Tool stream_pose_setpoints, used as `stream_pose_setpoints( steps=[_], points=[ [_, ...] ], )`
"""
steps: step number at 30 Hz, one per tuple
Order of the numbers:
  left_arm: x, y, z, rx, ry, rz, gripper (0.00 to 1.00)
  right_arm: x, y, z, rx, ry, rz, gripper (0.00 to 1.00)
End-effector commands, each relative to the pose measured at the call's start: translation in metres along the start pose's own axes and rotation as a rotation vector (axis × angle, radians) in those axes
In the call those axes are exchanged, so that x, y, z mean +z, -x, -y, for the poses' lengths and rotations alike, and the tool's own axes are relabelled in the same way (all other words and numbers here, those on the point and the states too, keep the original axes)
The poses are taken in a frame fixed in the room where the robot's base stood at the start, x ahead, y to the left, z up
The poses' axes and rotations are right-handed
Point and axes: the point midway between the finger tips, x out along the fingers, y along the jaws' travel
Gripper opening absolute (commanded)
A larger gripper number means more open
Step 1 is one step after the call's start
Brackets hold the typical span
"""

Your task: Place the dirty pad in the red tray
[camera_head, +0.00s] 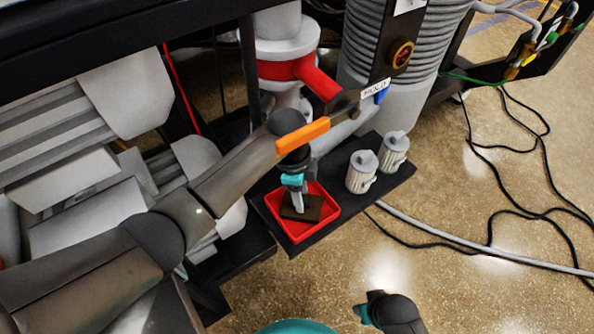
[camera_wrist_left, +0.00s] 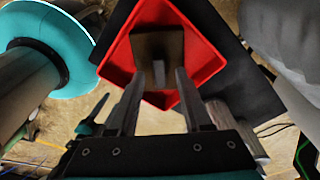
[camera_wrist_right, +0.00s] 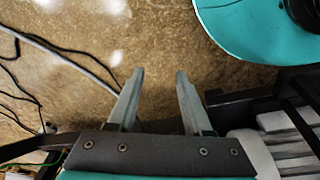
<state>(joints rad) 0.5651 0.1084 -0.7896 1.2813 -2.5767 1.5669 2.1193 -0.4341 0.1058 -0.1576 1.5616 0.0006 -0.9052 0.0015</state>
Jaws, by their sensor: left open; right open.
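The dirty pad (camera_head: 313,210) is dark brown and lies inside the red tray (camera_head: 328,222). The pad (camera_wrist_left: 158,45) and the tray (camera_wrist_left: 212,58) also show in the left wrist view. My left gripper (camera_head: 298,207) points down over the tray, its fingers just above or at the pad; I cannot tell if they touch it. Its fingers (camera_wrist_left: 160,72) are apart, and the pad extends beyond them in the left wrist view. My right gripper (camera_head: 362,311) is open and empty, low over the floor, away from the tray. It also shows in the right wrist view (camera_wrist_right: 160,72).
The tray stands on a black shelf (camera_head: 373,187) with two white-grey canisters (camera_head: 361,172) to its right. A hose (camera_head: 440,236) and black cables lie on the otherwise open floor.

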Motion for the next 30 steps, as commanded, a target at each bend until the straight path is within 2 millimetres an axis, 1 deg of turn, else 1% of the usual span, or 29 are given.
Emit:
stream_pose_setpoints(
  steps=[1,15,21,30],
  points=[
    [0.0,0.006,0.001,-0.002,-0.001,0.0,0.49,0.002,-0.002,-0.002,0.003,0.001,0.002,0.5],
    [0.0,0.049,0.0,-0.001,0.0,0.001,0.49,0.035,-0.03,-0.017,0.022,0.01,0.009,0.5],
    [0.0,0.068,0.0,-0.001,0.0,0.001,0.49,0.052,-0.038,-0.024,0.031,0.013,0.011,0.5],
    [0.0,0.097,0.001,-0.001,0.0,0.0,0.49,0.078,-0.044,-0.035,0.044,0.016,0.016,0.5]
  ],
)
